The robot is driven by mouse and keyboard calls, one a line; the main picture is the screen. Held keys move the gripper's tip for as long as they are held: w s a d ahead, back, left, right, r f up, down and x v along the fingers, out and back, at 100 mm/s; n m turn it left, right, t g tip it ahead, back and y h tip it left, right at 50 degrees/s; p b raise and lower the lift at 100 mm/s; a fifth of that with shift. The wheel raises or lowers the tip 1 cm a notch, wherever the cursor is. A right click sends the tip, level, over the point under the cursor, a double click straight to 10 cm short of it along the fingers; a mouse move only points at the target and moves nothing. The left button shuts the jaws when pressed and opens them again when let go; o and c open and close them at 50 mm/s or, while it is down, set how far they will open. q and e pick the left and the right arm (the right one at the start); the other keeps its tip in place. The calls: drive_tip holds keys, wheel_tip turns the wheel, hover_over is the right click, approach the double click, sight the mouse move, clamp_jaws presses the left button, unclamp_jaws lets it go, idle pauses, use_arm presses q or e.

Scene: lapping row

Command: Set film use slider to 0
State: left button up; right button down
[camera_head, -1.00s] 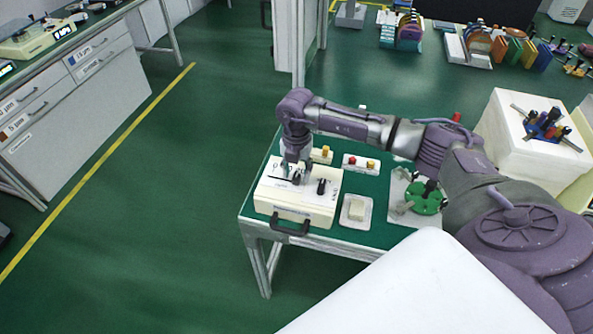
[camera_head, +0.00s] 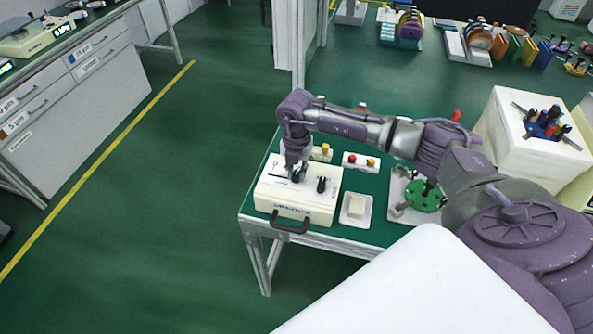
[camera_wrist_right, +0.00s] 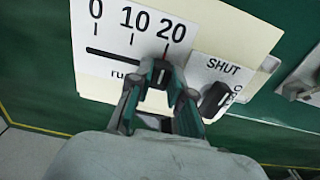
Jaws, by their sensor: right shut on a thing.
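A cream control box (camera_head: 268,196) stands on the green table's near left corner. Its top has a slot slider marked 0, 10 and 20, also seen on the box in the right wrist view (camera_wrist_right: 105,85). The black slider knob (camera_wrist_right: 160,76) sits near the 20 end, at the right of the slot. My right gripper (camera_head: 298,172) reaches down onto the box, its fingers (camera_wrist_right: 160,80) closed on either side of this knob. The label under the slot begins "ru"; the fingers hide the rest. My left gripper is not in view.
A black rotary knob (camera_head: 321,185), by the word SHUT, is just right of the slider. A white dish (camera_head: 355,212), button boxes (camera_head: 361,162) and a green disc (camera_head: 424,196) are nearby. The floor to the left is clear.

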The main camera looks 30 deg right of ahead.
sight(269, 174)
drive_tip(key=w+a+b, duration=0.3)
drive_tip(key=w+a, duration=0.1)
drive_tip(key=w, duration=0.1)
drive_tip(key=shift+w+a+f+b, duration=0.15)
drive_tip(key=shift+w+a+b, duration=0.2)
drive_tip(key=shift+a+b, duration=0.05)
drive_tip(key=shift+w+a, duration=0.2)
drive_tip(key=shift+d+r, duration=0.1)
drive_tip(key=shift+r, duration=0.15)
drive_tip(key=c, duration=1)
unclamp_jaws()
drive_tip(key=shift+c, duration=0.2)
wheel_tip(269, 174, up, 12)
